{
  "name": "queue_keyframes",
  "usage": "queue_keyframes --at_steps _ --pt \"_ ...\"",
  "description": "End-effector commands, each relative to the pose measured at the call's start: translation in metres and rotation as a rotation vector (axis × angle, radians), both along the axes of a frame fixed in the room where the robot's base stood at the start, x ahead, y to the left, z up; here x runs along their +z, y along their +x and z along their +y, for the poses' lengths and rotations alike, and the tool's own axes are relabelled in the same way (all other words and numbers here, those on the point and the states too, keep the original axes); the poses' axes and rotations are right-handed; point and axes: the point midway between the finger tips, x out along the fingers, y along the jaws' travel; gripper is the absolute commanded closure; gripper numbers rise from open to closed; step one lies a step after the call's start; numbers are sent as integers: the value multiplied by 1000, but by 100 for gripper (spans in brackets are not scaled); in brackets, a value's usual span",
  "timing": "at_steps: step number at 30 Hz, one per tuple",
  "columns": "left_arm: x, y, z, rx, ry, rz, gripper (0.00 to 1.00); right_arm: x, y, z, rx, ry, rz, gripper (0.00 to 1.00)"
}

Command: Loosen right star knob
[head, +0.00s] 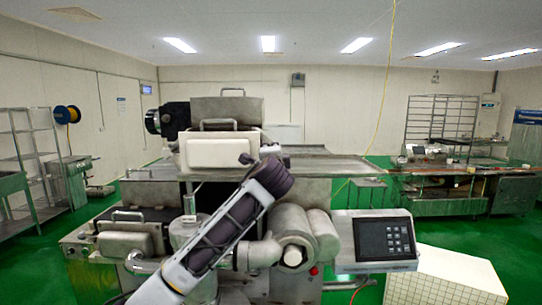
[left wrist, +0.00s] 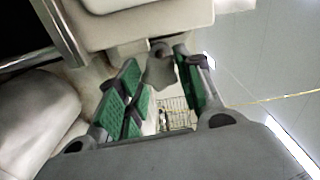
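My left arm comes in from the lower left in the head view. Its dark wrist end is in front of the machine (head: 220,153), just below the white-faced block. In the left wrist view my left gripper (left wrist: 157,58) is open, its green-padded fingers apart. A small grey knob-like part (left wrist: 160,70), likely the right star knob, shows between the fingertips under the pale block (left wrist: 140,22). Whether the fingers touch it I cannot tell. In the head view the knob is hidden behind my arm. My right gripper is not in view.
Rounded metal cylinders (head: 291,238) and a control panel (head: 384,240) stand right of my arm. A white box (head: 445,276) is at the lower right. A yellow cable (head: 386,75) hangs from the ceiling.

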Motion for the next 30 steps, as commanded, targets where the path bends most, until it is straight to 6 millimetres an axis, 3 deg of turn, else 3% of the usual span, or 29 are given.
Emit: queue_keyframes --at_steps 3,17,30 --pt "0 0 0 0 0 0 46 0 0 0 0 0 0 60" --pt "1 -3 0 0 -1 -2 46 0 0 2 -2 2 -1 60" --pt "1 -34 0 -1 -2 -2 46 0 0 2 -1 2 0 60"
